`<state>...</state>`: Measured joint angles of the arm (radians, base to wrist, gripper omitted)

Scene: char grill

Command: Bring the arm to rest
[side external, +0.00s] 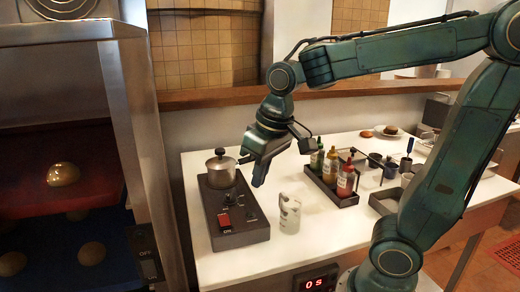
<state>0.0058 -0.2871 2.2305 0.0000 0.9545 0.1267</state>
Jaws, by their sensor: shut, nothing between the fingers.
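My gripper (257,178) hangs over the white table, pointing down, with its fingers shut and empty. It is in the air to the right of the lidded metal pot (221,168) and above the white mug (290,214). My green arm reaches in from the right side of the picture. From this angle I cannot tell the exact gap between the fingertips and the things below.
A dark rack of sauce bottles (345,183) stands right of the mug. A metal oven (75,140) with shelves fills the left. The front of the white table (250,264) is clear.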

